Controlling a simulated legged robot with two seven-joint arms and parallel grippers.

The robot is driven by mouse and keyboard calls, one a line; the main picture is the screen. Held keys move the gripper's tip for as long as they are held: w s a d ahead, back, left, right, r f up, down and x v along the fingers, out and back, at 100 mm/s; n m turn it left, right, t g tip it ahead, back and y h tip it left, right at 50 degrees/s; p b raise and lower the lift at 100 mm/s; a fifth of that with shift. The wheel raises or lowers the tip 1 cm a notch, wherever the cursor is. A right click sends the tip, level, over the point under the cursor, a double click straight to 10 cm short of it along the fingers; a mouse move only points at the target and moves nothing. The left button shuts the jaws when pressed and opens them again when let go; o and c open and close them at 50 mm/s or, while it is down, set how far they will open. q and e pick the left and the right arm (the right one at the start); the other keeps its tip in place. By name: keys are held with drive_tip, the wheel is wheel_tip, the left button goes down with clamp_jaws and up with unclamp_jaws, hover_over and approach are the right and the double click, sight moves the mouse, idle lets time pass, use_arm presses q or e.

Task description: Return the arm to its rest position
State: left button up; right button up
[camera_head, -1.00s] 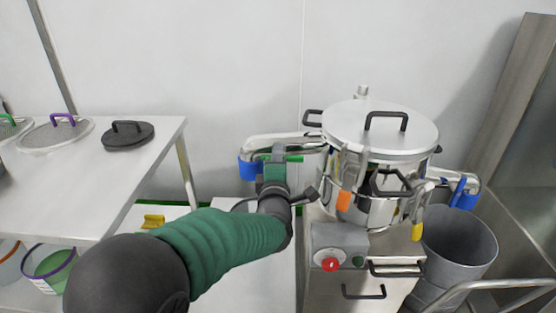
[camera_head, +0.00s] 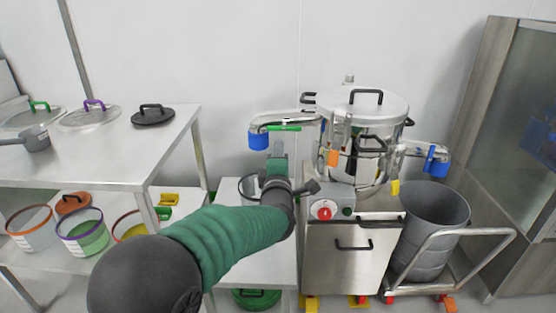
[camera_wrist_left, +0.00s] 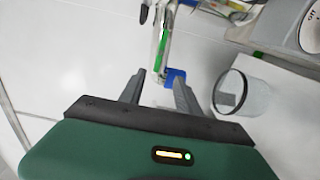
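My left arm comes in from the lower left, with a green ribbed sleeve. Its gripper (camera_head: 278,152) is just below the steel side pipe with a blue end (camera_head: 259,140), apart from it in the head view. The blue pipe end (camera_wrist_left: 175,77) shows beyond the fingertips there. My right gripper is in neither view.
The lidded steel machine (camera_head: 362,108) stands right of the gripper, its control box (camera_head: 332,208) close by. A clear container (camera_wrist_left: 243,92) is near the fingers. A table (camera_head: 100,160) with lids is at left; a grey bin (camera_head: 432,225) is at right.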

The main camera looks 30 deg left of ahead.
use_arm(q)
drive_tip(key=shift+w+f, duration=0.15)
drive_tip(key=s+d+f+m+g+h, duration=0.3)
drive_tip(key=s+d+f+m+h, duration=0.15)
drive_tip(key=d+f+m, duration=0.4)
drive_tip(key=s+d+f+m+g+h, duration=0.35)
drive_tip(key=s+d+f+m, duration=0.2)
drive_tip(key=f, duration=0.55)
drive_tip(key=s+d+f+m+g+h+p, duration=0.1)
drive_tip(key=s+d+f+m+g, duration=0.15)
drive_tip(key=s+f+m, duration=0.45)
drive_tip(key=s+d+f+m+g, duration=0.1)
drive_tip(key=s+f+m+g, duration=0.2)
drive_tip(key=s, duration=0.9)
wheel_tip(320, 180, up, 35)
drive_tip(key=w+g+p, duration=0.1)
drive_tip(key=p, duration=3.3)
